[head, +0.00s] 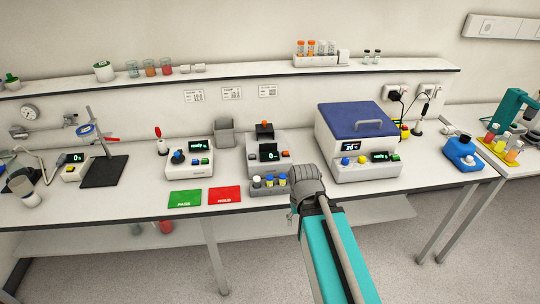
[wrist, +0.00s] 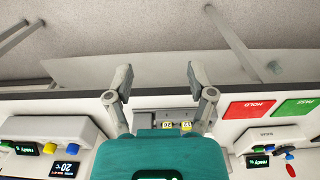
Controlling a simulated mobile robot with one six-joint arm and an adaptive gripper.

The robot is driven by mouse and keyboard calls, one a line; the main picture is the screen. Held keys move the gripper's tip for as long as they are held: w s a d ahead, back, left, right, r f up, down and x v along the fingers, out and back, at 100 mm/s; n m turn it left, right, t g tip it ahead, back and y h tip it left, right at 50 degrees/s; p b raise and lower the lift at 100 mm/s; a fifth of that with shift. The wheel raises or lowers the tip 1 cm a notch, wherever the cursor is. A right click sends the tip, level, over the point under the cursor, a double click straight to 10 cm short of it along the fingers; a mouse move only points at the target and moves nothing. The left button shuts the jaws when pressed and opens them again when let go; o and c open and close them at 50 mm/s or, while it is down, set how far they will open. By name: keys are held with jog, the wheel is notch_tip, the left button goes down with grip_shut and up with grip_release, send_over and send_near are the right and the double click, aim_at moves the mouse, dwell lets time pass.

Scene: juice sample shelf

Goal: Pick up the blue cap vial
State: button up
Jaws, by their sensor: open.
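My gripper (head: 305,186) is just right of the rack in that view. In the wrist view my gripper (wrist: 160,78) is open, its fingers spread with nothing between the tips.
A green PASS mat (head: 185,199) and a red HOLD mat (head: 224,195) lie left of the rack. A grey instrument (head: 283,137) stands behind the rack, and a blue-lidded machine (head: 355,130) to its right. A wall shelf (head: 230,81) runs above. The floor in front is clear.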

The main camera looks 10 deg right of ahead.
jog(key=shift+o, duration=0.3)
jog(key=shift+o, duration=0.5)
notch_tip(320, 180, up, 8)
jog(key=n+p, duration=0.8)
jog(key=n, duration=1.2)
send_over(284, 175)
jog(key=shift+r, duration=0.1)
notch_tip(284, 175, down, 9)
jog(key=b, duration=0.8)
jog(key=shift+r, duration=0.2)
